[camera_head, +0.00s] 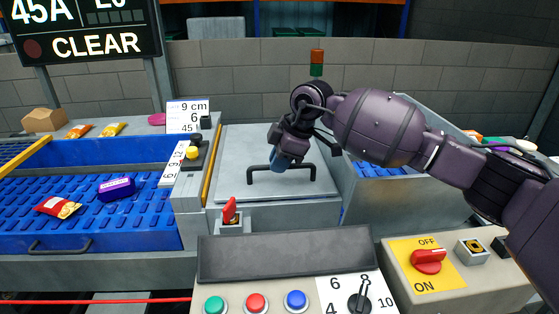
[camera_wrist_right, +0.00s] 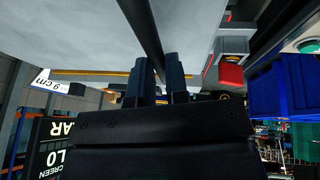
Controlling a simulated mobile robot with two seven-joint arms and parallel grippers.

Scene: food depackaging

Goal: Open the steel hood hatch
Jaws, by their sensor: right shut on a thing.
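The steel hood hatch (camera_head: 240,145) is a flat grey panel in the middle of the head view and looks closed. Its black bar handle (camera_head: 300,166) runs across the front part of the panel. My right gripper (camera_head: 279,164) reaches in from the right and is shut on the handle near its middle. In the right wrist view, the dark handle bar (camera_wrist_right: 143,30) runs down to the two fingers (camera_wrist_right: 158,75), with the grey hatch surface (camera_wrist_right: 75,35) around it. The fingertips partly hide the gripped stretch of bar. My left gripper is not in view.
A blue conveyor (camera_head: 130,215) with several packages lies at the left. A red switch (camera_head: 230,210) stands just in front of the hatch. A button panel (camera_head: 290,255) and a yellow OFF/ON switch plate (camera_head: 428,262) are nearest me. A block wall (camera_head: 250,75) is behind.

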